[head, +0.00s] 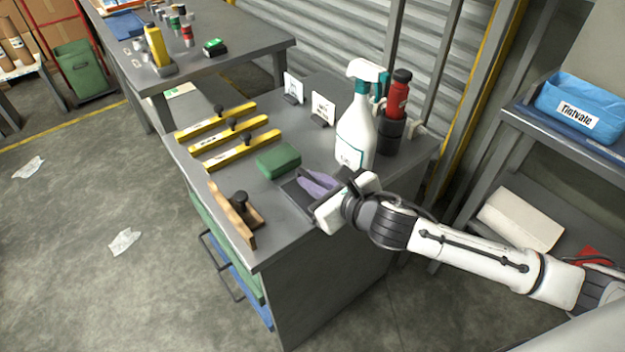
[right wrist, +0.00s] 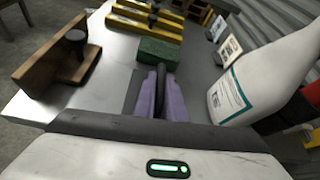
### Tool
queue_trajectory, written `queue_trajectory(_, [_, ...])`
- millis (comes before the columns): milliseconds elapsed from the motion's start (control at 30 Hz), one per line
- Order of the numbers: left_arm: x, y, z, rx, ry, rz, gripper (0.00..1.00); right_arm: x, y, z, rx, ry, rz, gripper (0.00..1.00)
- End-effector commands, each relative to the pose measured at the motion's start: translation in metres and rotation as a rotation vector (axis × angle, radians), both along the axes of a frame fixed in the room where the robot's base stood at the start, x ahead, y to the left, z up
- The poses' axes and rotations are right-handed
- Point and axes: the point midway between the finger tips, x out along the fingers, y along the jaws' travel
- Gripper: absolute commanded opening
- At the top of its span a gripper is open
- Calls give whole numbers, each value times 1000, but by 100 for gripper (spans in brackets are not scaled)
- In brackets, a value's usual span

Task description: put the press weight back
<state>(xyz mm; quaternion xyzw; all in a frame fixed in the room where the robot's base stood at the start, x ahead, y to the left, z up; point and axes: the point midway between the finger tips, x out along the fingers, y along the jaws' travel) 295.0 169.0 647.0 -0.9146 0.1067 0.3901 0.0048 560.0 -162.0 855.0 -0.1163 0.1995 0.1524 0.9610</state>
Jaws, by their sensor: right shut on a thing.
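My right gripper (head: 318,185) reaches over the near right of the grey bench (head: 290,240). In the right wrist view, its two purple-covered fingers (right wrist: 161,98) are closed around a thin dark upright piece (right wrist: 161,76). What that piece belongs to is mostly hidden. A dark flat patch (right wrist: 131,92) lies under and beside the fingers. I cannot tell which of these is the press weight. My left gripper is out of view.
A green block (head: 278,161) lies just beyond the gripper. Several yellow bars (head: 235,150) with black knobs lie behind it. A white spray bottle (head: 356,135), a red bottle (head: 397,98) and small signs (head: 322,108) stand at the back right. The bench's front left edge drops to the floor.

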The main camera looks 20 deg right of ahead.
Motion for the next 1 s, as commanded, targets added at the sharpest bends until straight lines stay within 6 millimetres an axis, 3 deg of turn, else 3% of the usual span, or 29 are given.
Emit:
queue_trajectory(33, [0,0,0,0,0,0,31,0,0,-2,0,1,0,12])
queue_trajectory(133, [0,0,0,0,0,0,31,0,0,-1,0,1,0,29])
queue_trajectory(500, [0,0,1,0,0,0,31,-1,0,3,0,0,0,29])
queue_trajectory(667, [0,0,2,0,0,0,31,-22,-7,12,-4,2,1,29])
queue_trajectory(1000, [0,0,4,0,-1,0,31,-84,-24,41,-3,3,3,29])
